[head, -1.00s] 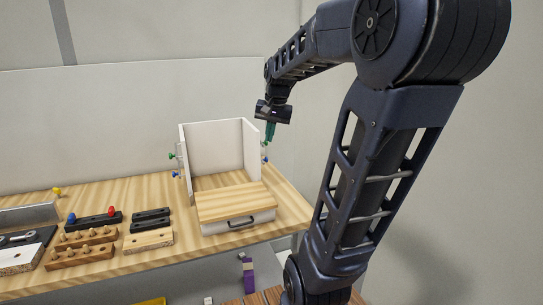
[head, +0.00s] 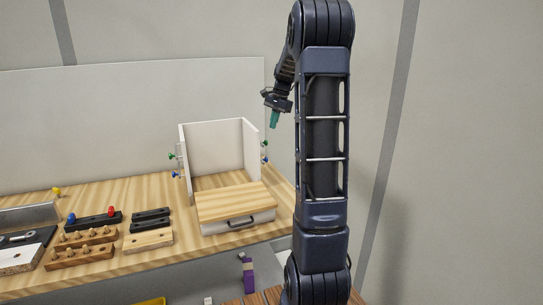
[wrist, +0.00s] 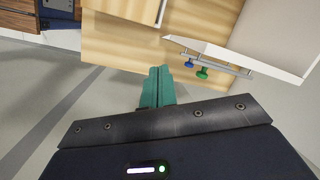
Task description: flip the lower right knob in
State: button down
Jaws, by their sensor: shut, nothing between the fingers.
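A white-panelled fixture (head: 217,150) stands on the wooden bench. On the outside of its right panel a green knob (head: 264,143) sits above a blue knob (head: 265,160), the lower right one. In the wrist view the blue knob (wrist: 188,62) and the green knob (wrist: 202,73) stick out from the white panel (wrist: 250,50) on a rod-like fitting. My gripper (head: 274,119) has teal fingers pressed together and empty. It hangs above and right of the right panel, apart from both knobs. In the wrist view the fingertips (wrist: 157,85) are lower left of the blue knob.
The fixture's left panel also carries a green knob (head: 172,155) and a blue knob (head: 175,174). A wooden-topped drawer with a handle (head: 240,222) is in front. Peg blocks (head: 82,256) lie left. Free space shows right of the right panel.

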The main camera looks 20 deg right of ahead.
jog(key=w+d+f+m+g+y, duration=0.1)
jog(key=w+d+f+m, duration=0.4)
jog(key=w+d+f, duration=0.6)
jog(key=shift+w+d+f+m+y, duration=0.15)
jog(key=shift+w+d+m+y, duration=0.2)
jog(key=shift+w, duration=1)
jog(key=a+f, duration=0.7)
jog(key=f, duration=0.2)
jog(key=shift+s+a+f, duration=0.15)
jog(key=shift+a+f, duration=0.1)
jog(key=shift+a, duration=1.25)
